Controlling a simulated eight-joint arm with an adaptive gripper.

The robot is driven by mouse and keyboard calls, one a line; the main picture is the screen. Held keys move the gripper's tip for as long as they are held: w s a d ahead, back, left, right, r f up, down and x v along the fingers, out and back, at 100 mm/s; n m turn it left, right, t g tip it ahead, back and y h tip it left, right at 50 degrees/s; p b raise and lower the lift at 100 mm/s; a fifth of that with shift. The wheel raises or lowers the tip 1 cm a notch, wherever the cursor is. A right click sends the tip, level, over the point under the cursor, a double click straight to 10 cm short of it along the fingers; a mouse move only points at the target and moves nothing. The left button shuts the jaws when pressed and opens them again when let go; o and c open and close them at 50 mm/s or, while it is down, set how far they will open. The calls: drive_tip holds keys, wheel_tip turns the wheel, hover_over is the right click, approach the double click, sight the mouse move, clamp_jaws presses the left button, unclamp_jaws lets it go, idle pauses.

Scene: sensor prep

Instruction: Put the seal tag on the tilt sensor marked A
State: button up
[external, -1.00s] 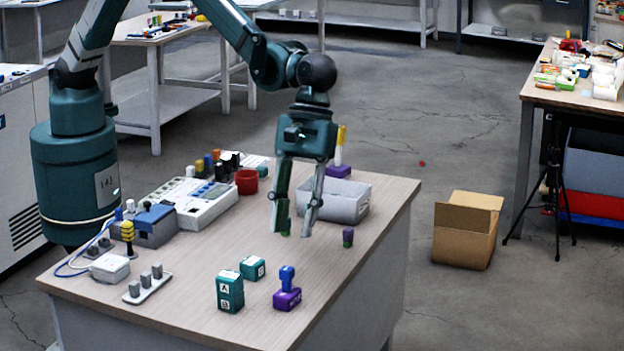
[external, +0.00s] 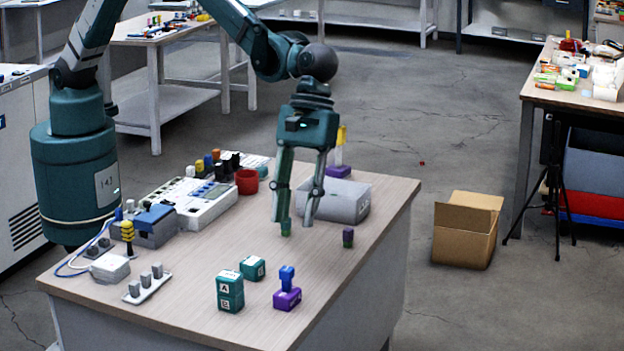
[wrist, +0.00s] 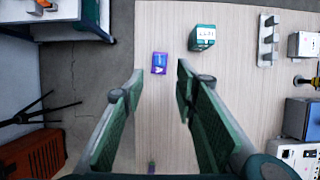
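Two teal blocks are stacked near the table front; the upper one is marked A (external: 229,284) and the lower carries a letter like B (external: 230,302). Another teal block (external: 252,268) stands behind them. In the wrist view the teal stack (wrist: 202,37) is at top right. I cannot tell for sure which piece is the seal tag. My gripper (external: 296,228) is open and empty above the table, behind the stack.
A purple block with a blue piece on it (external: 287,298) stands right of the stack. A grey bin (external: 345,203), a red cup (external: 247,181) and a white instrument (external: 197,207) are farther back. A grey three-peg strip (external: 147,289) lies left. Mid-table is clear.

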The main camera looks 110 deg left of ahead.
drive_tip(key=s+a+r+m+t+y, duration=0.3)
drive_tip(key=s+a+r+m, duration=0.5)
drive_tip(key=s+a+r, duration=1.25)
drive_tip(key=s+a+m+t, duration=0.1)
drive_tip(key=s+a+m, duration=0.2)
drive_tip(key=s, duration=0.6)
drive_tip(key=s+a+f+m+t+y, duration=0.1)
drive_tip(key=s+a+m, duration=0.2)
drive_tip(key=s+a, duration=0.5)
drive_tip(key=s+a+f+m+t, duration=0.1)
drive_tip(key=s+a+m, duration=0.3)
drive_tip(key=s, duration=0.7)
drive_tip(key=shift+s+a+t, duration=0.35)
drive_tip(key=shift+a+t, duration=0.25)
drive_tip(key=shift+a, duration=0.55)
drive_tip(key=shift+f, duration=0.15)
drive_tip(key=shift+f+b, duration=0.95)
drive_tip(key=shift+b, duration=0.05)
